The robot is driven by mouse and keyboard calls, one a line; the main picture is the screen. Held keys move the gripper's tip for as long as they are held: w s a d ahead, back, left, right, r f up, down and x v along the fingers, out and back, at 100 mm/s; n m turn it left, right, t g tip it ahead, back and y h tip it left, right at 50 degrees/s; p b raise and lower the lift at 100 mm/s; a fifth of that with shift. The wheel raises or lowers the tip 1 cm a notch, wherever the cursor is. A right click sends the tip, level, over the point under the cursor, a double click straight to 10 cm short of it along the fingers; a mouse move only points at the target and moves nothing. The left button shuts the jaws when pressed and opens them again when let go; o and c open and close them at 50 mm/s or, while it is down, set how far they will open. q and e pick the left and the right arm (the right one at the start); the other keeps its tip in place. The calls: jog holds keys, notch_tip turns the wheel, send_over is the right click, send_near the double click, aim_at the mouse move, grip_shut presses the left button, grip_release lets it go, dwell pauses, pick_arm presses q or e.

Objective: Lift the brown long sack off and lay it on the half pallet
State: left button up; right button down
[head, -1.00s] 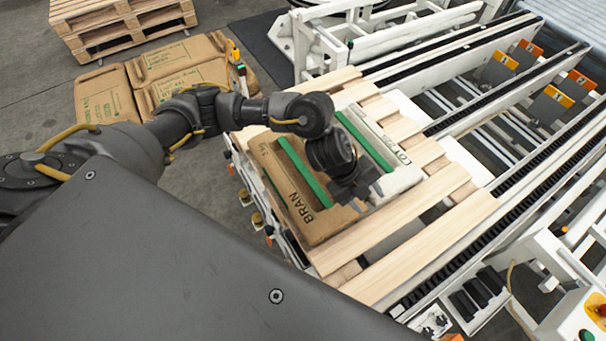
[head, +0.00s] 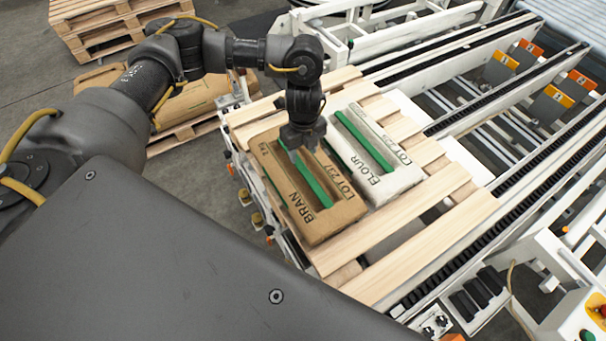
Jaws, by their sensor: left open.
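The brown long sack (head: 325,225), printed BRAN, lies flat on a slatted wooden pallet (head: 410,235) on the conveyor. A green strip (head: 312,178) runs lengthwise along its top. My left gripper (head: 300,150) is open and empty, pointing down over the far end of the sack's green strip. I cannot tell whether its fingers touch the strip. My right gripper is not in view. I cannot tell for sure which pallet is the half pallet; a low wooden pallet (head: 185,136) with brown sacks (head: 190,104) lies at the left, partly hidden by my left arm.
A white sack (head: 400,178) printed FLOUR, also with a green strip, lies close along the right side of the brown sack. A stack of empty pallets (head: 100,35) stands at the top left. White conveyor rails (head: 465,115) fill the right. Grey floor (head: 200,185) shows between.

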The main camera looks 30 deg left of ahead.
aim_at(304, 168)
pick_arm(q)
jog(key=shift+s+d+f+p, duration=0.1)
jog(key=shift+f+p, duration=0.15)
jog(key=shift+f, duration=1.45)
jog(key=shift+s+f+p, duration=0.1)
jog(key=shift+f+p, duration=0.15)
jog(key=shift+f, duration=1.4)
jog(key=shift+c, duration=0.4)
grip_shut()
jog(key=shift+w+r, duration=0.1)
jog(key=shift+w, duration=0.1)
